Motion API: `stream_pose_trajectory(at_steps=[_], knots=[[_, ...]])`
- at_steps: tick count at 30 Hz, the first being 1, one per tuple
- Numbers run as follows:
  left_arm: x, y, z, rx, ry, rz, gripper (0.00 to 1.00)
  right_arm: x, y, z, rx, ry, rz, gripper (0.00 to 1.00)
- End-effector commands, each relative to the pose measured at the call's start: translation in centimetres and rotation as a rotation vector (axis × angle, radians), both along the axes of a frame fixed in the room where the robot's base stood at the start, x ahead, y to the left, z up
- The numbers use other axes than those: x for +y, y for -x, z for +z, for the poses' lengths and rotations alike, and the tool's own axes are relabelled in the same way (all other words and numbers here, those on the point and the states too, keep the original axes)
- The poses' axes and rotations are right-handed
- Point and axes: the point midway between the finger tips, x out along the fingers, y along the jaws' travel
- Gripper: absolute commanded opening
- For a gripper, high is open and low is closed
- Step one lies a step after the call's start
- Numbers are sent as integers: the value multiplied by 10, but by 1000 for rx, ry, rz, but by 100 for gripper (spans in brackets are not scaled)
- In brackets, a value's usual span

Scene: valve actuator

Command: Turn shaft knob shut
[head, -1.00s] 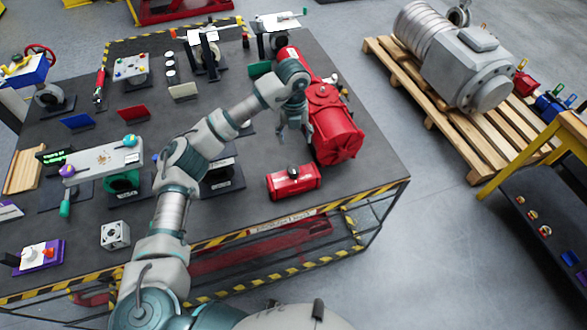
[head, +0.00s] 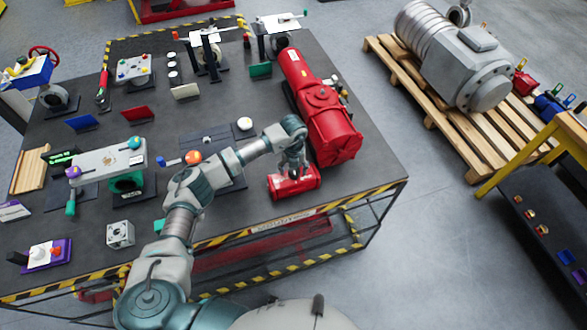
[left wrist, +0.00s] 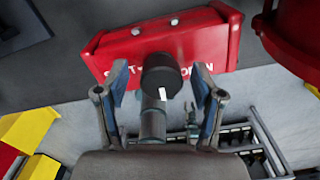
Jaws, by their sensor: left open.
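The red valve actuator box (head: 309,181) sits near the front right edge of the table. It also shows in the left wrist view (left wrist: 205,38), with white lettering partly hidden, "OPEN" legible in part on the right. The black shaft knob (left wrist: 160,77) has a white mark pointing down in that view and stands out from the box's face. My left gripper (head: 292,172) is over the box. In the left wrist view the left gripper (left wrist: 161,85) is open, with one finger on each side of the knob, apart from it. My right gripper is not in view.
A large red cylindrical actuator (head: 325,115) stands just behind the box, close to my left wrist. The table's striped front edge (head: 300,217) lies just in front. A grey motor on a pallet (head: 470,65) is on the floor to the right.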

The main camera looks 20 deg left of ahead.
Motion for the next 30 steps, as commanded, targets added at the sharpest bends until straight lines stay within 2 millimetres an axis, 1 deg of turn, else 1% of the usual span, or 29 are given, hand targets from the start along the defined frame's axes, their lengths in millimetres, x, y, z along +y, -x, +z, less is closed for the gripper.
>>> stream_pose_trajectory(at_steps=[3, 9, 10, 11, 12, 14, 15, 17, 24, 30], knots=[[0, 0, -4, 0, 0, 0, 68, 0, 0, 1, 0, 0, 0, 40], [0, 0, -4, 0, 0, -1, 68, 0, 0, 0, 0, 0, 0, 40], [0, 0, -4, 0, 0, -1, 65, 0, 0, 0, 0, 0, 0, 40], [0, 0, -4, 0, 0, -1, 58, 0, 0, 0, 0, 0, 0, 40], [0, 0, -4, 0, 0, -1, 48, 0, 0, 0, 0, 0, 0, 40], [0, 0, -4, 0, 0, 0, 33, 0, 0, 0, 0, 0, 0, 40], [0, 0, -4, 0, 0, -1, 23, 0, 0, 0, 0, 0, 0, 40], [0, 0, -4, 0, 1, -1, 8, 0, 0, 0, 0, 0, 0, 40], [-1, 0, -4, -1, 2, -11, 7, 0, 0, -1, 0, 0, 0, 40], [-1, 0, -6, -2, 0, -78, 7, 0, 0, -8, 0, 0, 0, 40]])
